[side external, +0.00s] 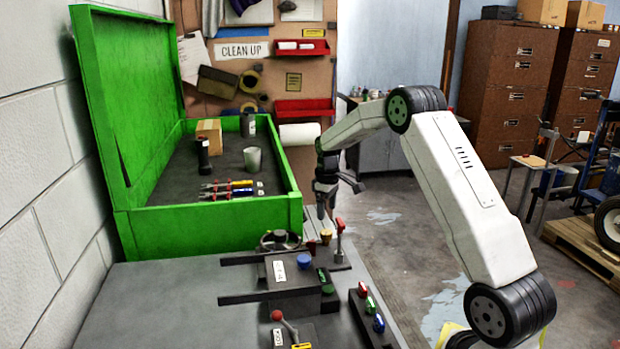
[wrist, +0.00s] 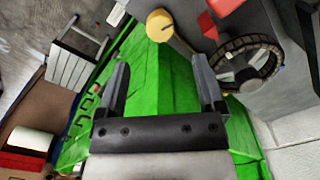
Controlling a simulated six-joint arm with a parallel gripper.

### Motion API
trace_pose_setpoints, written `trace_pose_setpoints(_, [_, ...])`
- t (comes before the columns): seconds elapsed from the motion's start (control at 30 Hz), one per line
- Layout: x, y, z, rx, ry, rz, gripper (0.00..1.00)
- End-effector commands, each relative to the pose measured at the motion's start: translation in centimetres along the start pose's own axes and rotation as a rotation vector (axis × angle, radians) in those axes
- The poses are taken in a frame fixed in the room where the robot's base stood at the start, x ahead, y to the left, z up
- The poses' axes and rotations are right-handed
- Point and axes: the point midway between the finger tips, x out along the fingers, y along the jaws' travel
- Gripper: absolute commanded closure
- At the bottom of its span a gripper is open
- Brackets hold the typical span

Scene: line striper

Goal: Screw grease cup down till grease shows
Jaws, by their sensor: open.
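A small brass-yellow cup (side external: 326,236), which looks like the grease cup, stands at the far end of the grey bench, beside a red-topped lever. In the wrist view a round yellow cap (wrist: 160,25) with a dark slot line shows ahead of the fingertips; it appears to be the same cup. My gripper (side external: 322,212) points down a little above that cup and apart from it. In the wrist view my gripper (wrist: 161,62) is open with nothing between its fingers. I cannot see any grease.
A dark handwheel (side external: 280,240) sits left of the cup, and the red-topped lever (side external: 340,226) rises close on its right. A green open chest (side external: 215,222) holding tools stands behind. A block with blue and green knobs (side external: 290,272) is nearer the camera.

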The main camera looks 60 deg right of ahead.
Motion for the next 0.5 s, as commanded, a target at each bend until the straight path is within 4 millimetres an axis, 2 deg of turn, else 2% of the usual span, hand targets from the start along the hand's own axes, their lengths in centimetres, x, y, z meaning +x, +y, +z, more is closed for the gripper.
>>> trace_pose_setpoints(0.17, [1.2, 0.0, 0.0, 0.0, -0.001, -0.001, 0.13])
trace_pose_setpoints(0.5, [5.3, 0.0, 0.0, 0.0, -0.002, -0.001, 0.13])
